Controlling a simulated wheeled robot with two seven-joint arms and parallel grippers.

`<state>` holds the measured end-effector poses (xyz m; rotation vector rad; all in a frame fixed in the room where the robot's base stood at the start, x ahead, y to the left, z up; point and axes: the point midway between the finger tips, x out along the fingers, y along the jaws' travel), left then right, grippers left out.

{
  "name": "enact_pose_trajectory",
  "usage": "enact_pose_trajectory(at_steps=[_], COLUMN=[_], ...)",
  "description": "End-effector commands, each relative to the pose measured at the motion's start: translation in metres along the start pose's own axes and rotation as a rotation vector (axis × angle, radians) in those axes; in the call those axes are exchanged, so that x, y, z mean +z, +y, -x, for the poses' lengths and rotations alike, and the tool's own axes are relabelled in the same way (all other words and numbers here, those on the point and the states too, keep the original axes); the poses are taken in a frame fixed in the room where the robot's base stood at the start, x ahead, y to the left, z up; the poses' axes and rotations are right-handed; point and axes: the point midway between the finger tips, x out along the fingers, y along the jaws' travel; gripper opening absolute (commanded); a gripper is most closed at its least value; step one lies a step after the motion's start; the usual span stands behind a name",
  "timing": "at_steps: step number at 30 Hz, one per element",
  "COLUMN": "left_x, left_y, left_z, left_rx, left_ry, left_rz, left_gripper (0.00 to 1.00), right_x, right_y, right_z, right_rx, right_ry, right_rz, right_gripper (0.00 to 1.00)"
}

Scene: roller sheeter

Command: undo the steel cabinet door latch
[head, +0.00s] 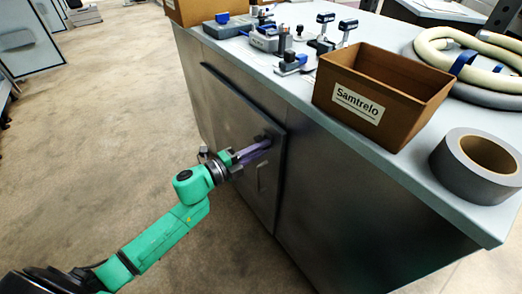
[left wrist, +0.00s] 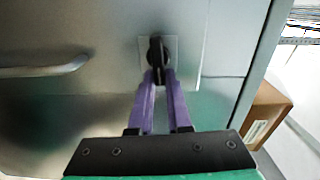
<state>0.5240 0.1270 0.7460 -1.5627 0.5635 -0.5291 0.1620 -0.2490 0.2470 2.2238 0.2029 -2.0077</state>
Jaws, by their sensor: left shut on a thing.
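The steel cabinet door (head: 240,145) is on the side of the cabinet and looks closed. Its latch is a small dark knob on a light square plate, seen in the left wrist view (left wrist: 157,50). My left gripper (head: 262,147) reaches the door from the left, and its purple fingers (left wrist: 160,85) are shut on the latch. In the head view the fingers and wrist largely hide the latch. A curved metal handle (left wrist: 45,70) is on the door to the left of the latch in the wrist view. My right gripper is not in view.
The cabinet's worktop (head: 395,130) holds a brown "Samtrelo" box (head: 345,105), a roll of grey tape (head: 478,165), a coiled hose (head: 480,60) and several clamp-like tools (head: 270,38). The floor (head: 100,120) left of the cabinet is clear.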

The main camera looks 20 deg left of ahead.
Motion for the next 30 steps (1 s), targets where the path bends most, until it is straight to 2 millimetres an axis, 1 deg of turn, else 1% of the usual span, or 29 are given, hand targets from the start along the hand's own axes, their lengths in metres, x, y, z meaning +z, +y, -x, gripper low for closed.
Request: enact_pose_trajectory(at_steps=[1, 6, 21, 22, 23, 24, 30], left_x=[0.0007, 0.0009, 0.001, 0.001, 0.0009, 0.0009, 0.0005], left_y=[0.0033, 0.0032, 0.0024, 0.0024, 0.0023, 0.0022, 0.0018], left_z=[0.0003, 0.0003, 0.0002, 0.0002, 0.0002, 0.0002, 0.0001], left_rx=[0.003, 0.003, 0.002, 0.002, 0.002, 0.002, 0.001], left_ry=[-0.002, -0.002, -0.002, -0.002, -0.002, -0.002, -0.001], left_rz=[-0.018, -0.063, -0.082, -0.082, -0.082, -0.082, -0.081], left_gripper=[0.0, 0.0, 0.0, 0.28, 0.39, 0.46, 0.46], right_x=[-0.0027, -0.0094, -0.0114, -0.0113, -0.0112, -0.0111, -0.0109], right_y=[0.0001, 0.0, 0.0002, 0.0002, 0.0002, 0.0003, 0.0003], right_z=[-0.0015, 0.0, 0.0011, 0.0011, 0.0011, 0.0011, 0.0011], right_rx=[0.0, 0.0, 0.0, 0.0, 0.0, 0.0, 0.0], right_ry=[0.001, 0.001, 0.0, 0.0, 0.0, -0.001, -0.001], right_rz=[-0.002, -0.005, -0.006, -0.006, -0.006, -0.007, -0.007], right_gripper=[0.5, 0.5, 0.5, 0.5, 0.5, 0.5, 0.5])
